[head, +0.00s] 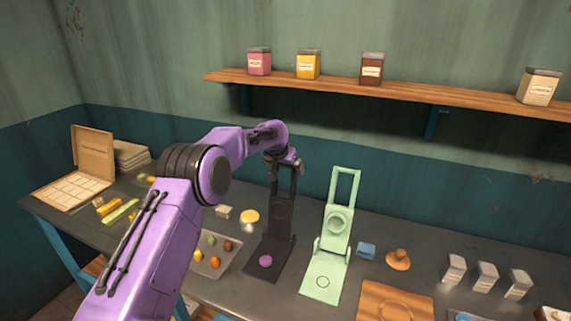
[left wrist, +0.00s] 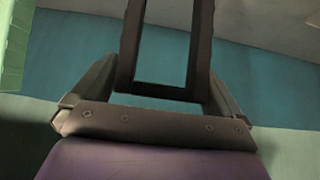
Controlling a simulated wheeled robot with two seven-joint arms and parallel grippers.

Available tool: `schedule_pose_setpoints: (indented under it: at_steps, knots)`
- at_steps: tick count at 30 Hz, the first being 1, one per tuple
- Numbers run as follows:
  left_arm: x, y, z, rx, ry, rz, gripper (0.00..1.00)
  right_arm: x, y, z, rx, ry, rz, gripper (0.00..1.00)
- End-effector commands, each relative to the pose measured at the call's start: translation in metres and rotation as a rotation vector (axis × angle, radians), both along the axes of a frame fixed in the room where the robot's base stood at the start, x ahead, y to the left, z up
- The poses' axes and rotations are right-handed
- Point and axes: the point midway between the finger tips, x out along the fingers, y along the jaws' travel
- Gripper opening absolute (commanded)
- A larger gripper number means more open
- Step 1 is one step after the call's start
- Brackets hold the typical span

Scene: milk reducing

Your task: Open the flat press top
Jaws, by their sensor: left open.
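The dark press (head: 269,247) stands on the table with its top (head: 283,212) swung up, roughly upright. A purple disc (head: 265,261) lies on its base. My left gripper (head: 287,163) is at the upper end of that top, by the handle. In the left wrist view the dark handle frame (left wrist: 191,45) rises between the two spread fingers of my open left gripper (left wrist: 152,98). Whether a finger touches the handle cannot be told. My right gripper is not in view.
A light green press (head: 326,270), its top also raised, stands just right of the dark one. A tray (head: 211,262) of small coloured pieces is to the left. A blue block (head: 366,250) and a wooden knob (head: 398,261) lie right. A shelf (head: 390,92) with jars hangs above.

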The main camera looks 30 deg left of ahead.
Motion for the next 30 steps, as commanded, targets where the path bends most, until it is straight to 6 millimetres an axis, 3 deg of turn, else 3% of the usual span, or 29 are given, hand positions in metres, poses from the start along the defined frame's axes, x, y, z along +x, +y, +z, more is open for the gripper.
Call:
schedule_pose_setpoints:
  at_steps: [8,15,21,30]
  knots:
    - [-0.003,0.001,0.011,0.002,-0.015,0.004,1.0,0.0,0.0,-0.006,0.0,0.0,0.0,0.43]
    - [-0.033,-0.005,0.052,0.001,-0.015,0.002,1.0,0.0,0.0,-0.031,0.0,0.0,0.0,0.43]
    - [-0.054,-0.009,0.082,0.0,-0.01,0.003,1.0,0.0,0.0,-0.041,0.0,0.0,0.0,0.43]
    - [-0.058,-0.01,0.089,-0.001,-0.007,0.003,1.0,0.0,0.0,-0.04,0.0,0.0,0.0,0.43]
